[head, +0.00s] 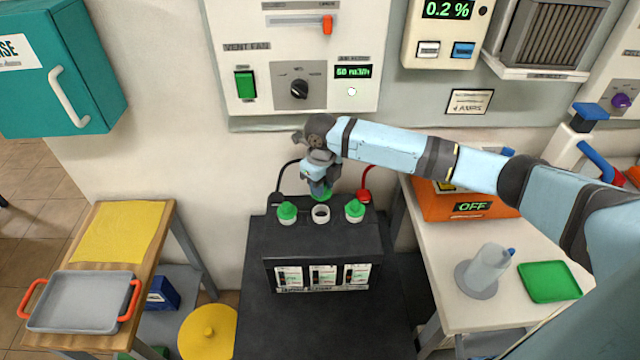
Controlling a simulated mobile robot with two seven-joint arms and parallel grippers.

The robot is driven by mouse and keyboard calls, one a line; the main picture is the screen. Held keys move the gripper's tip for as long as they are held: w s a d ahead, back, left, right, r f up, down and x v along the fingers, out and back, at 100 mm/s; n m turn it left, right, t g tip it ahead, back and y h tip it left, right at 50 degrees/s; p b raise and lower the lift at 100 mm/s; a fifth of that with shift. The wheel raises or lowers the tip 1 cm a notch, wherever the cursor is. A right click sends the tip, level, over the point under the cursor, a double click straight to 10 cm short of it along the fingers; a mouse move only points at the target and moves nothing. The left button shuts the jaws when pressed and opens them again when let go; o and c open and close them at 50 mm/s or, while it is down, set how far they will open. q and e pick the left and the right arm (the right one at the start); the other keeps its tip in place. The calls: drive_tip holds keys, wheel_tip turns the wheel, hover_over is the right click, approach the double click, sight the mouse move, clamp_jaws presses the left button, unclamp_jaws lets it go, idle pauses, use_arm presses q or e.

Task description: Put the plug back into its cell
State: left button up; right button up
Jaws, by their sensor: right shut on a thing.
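The black battery (316,245) stands in the lower middle, with a row of cell necks on its top. A green plug (287,212) sits on the left neck and another green plug (355,210) sits on the right neck. The middle white cell neck (321,214) is open and shows a dark hole. My right gripper (320,188) points down behind and a little above this neck. It is shut on a green plug (322,197), which is mostly hidden by the fingers. My left gripper is out of view.
A red terminal clamp (364,196) and a black cable (283,172) are at the battery's back corners. A wooden bench with a grey tray (80,302) stands left.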

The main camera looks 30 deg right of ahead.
wheel_tip(320, 180, down, 4)
drive_tip(key=b, duration=0.4)
drive_tip(key=shift+f, duration=0.95)
drive_tip(key=shift+p, duration=0.65)
idle(0.5)
drive_tip(key=shift+f+p, duration=0.15)
drive_tip(key=shift+p, duration=0.55)
idle(1.2)
idle(0.3)
drive_tip(key=o, duration=1)
